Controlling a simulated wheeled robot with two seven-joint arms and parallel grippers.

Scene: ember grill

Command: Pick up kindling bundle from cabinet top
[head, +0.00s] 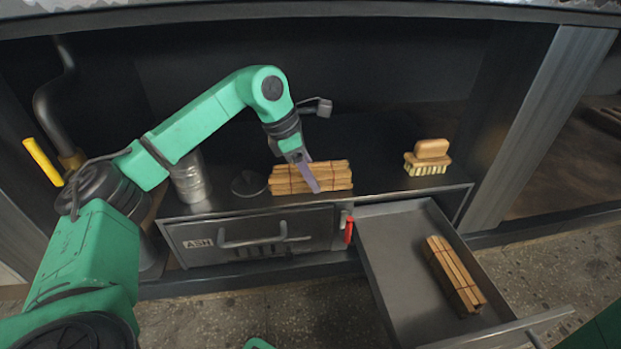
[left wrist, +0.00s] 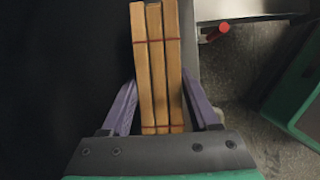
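The kindling bundle (head: 282,181) is a row of light wooden sticks tied with dark red bands. It lies left to right on the cabinet top (head: 395,186). My left gripper (head: 312,180) is down at it from above, with one purple finger crossing its front. In the left wrist view the bundle (left wrist: 158,60) runs lengthwise between the two fingers, whose tips meet its long edges. I cannot tell whether they press on it. The bundle shows no clear lift off the surface. My right gripper is not in view.
A wooden brush (head: 430,158) stands right of the bundle; a metal can (head: 188,180) and dark round disc (head: 249,184) are left. Below, a drawer (head: 395,262) stands open with another bundle (head: 455,275) inside. The closed ASH drawer (head: 255,238) is beside it. A dark wall rises behind.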

